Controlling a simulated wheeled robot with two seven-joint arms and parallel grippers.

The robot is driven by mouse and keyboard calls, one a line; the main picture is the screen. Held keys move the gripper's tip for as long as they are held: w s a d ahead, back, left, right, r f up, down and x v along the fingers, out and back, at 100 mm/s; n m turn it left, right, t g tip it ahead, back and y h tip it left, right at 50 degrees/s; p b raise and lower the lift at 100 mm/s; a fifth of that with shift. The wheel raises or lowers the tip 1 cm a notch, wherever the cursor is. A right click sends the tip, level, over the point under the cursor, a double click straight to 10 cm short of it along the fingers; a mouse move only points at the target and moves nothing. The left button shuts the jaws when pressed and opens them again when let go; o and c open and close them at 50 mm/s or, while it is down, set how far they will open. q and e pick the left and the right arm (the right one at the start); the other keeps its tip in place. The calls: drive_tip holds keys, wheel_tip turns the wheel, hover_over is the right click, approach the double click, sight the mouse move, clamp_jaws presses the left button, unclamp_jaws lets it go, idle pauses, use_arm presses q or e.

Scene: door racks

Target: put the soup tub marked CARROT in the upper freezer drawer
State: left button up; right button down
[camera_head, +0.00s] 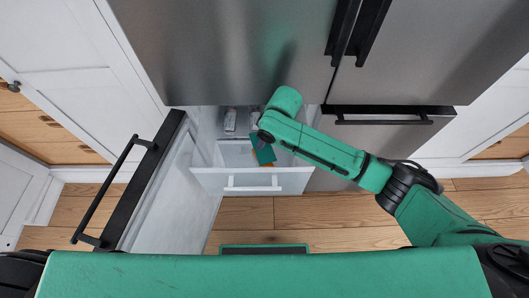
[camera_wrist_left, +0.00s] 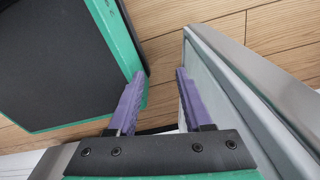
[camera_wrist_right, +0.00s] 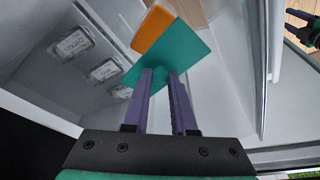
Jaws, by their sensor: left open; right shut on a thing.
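My right gripper (camera_wrist_right: 160,76) is shut on a flat-sided teal thing (camera_wrist_right: 180,52) with an orange part (camera_wrist_right: 153,30) beyond it. I take this to be the soup tub; no CARROT mark is readable. In the head view the gripper (camera_head: 263,147) hangs over the pulled-out freezer drawer (camera_head: 215,180), behind its white handle (camera_head: 252,185). Whether the held thing touches the drawer is hidden. My left gripper (camera_wrist_left: 161,74) is open and empty. Its right finger is close to the edge of a pale panel with a steel face (camera_wrist_left: 235,85); contact cannot be told.
A freezer front (camera_head: 165,170) with a black handle (camera_head: 112,190) stands out at the left. Steel doors (camera_head: 230,45) rise above. Wooden floor (camera_head: 340,215) is clear in front.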

sight(264, 147)
drive_tip(key=shift+n, duration=0.6)
drive_tip(key=w+f, duration=0.1)
drive_tip(key=f, duration=0.1)
drive_tip(key=w+f+b, duration=0.1)
drive_tip(key=w+f, duration=0.1)
drive_tip(key=shift+f, duration=0.2)
drive_tip(key=shift+s+f+b, duration=0.1)
drive_tip(key=shift+b, duration=0.2)
wheel_tip(264, 147, down, 4)
drive_tip(key=b, duration=0.5)
drive_tip(key=shift+f, duration=0.8)
use_arm(q)
wheel_tip(264, 147, down, 9)
drive_tip(key=w, duration=0.1)
drive_tip(key=shift+w, duration=0.35)
drive_tip(key=shift+r, duration=0.2)
drive_tip(key=shift+r+p, duration=0.35)
drive_tip(key=shift+p, duration=0.05)
use_arm(e)
drive_tip(key=shift+d, duration=0.1)
use_arm(q)
drive_tip(key=shift+r+p, duration=0.3)
